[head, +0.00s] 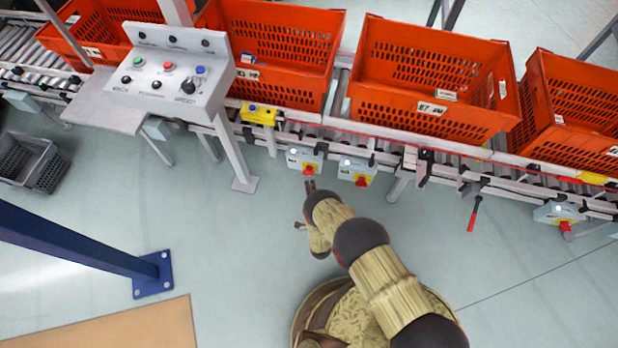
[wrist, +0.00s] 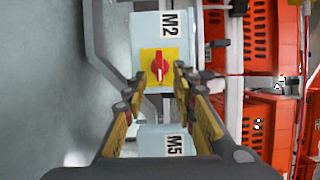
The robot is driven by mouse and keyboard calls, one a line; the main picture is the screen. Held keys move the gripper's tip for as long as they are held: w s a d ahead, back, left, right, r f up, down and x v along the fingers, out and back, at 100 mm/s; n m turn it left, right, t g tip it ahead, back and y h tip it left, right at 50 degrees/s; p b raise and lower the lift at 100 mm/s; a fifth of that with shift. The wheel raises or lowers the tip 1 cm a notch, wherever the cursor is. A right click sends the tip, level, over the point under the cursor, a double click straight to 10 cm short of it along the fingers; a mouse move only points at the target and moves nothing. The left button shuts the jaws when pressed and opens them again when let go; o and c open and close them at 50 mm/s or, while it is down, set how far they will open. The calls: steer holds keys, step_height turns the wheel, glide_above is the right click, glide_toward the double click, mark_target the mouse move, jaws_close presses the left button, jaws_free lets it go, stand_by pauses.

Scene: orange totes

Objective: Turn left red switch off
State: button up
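The left red switch (head: 308,170) is a red knob on a yellow plate, on the front of a pale box under the conveyor. In the wrist view the red knob (wrist: 160,67) sits on the box labelled M2 (wrist: 170,24); its handle runs up and down in that picture. My gripper (head: 310,186) is just in front of the left switch. In the wrist view my gripper (wrist: 159,80) is open, with one finger on each side of the knob. I see gaps between the fingers and the knob; I cannot tell the depth left.
A second red switch (head: 361,181) is close on the right; its box, labelled M5 (wrist: 170,145), shows low in the wrist view. Orange totes (head: 430,85) stand on the conveyor above. A control panel (head: 170,75) stands at upper left, a blue post (head: 75,240) at lower left.

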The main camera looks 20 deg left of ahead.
mark_target(309, 170)
steer(key=shift+b+x, duration=0.85)
steer(key=shift+x, duration=2.15)
steer(key=shift+c, duration=1.2)
steer(key=c, duration=0.4)
steer(key=shift+s, duration=0.1)
jaws_close()
